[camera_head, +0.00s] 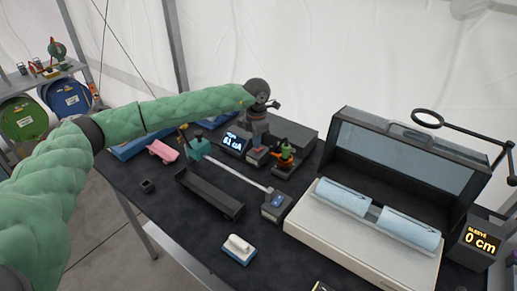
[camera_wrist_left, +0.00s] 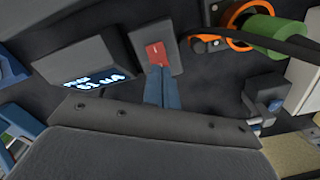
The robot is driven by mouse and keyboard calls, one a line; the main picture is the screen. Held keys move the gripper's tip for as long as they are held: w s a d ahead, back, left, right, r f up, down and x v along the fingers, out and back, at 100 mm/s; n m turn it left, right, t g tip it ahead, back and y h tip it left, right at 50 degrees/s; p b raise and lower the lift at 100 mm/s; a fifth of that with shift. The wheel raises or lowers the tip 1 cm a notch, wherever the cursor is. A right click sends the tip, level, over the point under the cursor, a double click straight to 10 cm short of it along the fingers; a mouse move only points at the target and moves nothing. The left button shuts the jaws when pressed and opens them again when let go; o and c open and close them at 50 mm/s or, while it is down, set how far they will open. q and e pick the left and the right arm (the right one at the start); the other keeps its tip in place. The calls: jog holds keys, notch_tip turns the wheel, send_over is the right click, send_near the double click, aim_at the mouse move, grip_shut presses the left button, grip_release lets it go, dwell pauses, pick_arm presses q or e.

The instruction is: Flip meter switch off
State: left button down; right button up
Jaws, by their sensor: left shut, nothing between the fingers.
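The meter (camera_head: 233,141) has a lit blue-white display and stands near the back of the dark table. It also shows in the left wrist view (camera_wrist_left: 85,68). Beside it is a grey switch box with a red rocker (camera_wrist_left: 156,54); the box also shows in the head view (camera_head: 257,156). My left gripper (camera_wrist_left: 162,76) is shut and empty. Its fingertips are at the lower edge of the red rocker; I cannot tell whether they touch it. In the head view my left gripper (camera_head: 256,128) is above the switch box. My right gripper is not in view.
An orange-and-green device (camera_head: 285,152) stands close to the right of the switch. A black tray (camera_head: 208,194), a pink object (camera_head: 162,151), a white-and-blue block (camera_head: 238,249) and a large lidded case (camera_head: 350,235) are also on the table.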

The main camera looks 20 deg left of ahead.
pick_arm(q)
jog(key=shift+f+b, duration=0.65)
jog(key=shift+f, duration=0.2)
dwell(0.6)
jog(key=shift+r, duration=0.1)
jog(key=shift+r+p, duration=0.5)
jog(key=shift+r, duration=2.95)
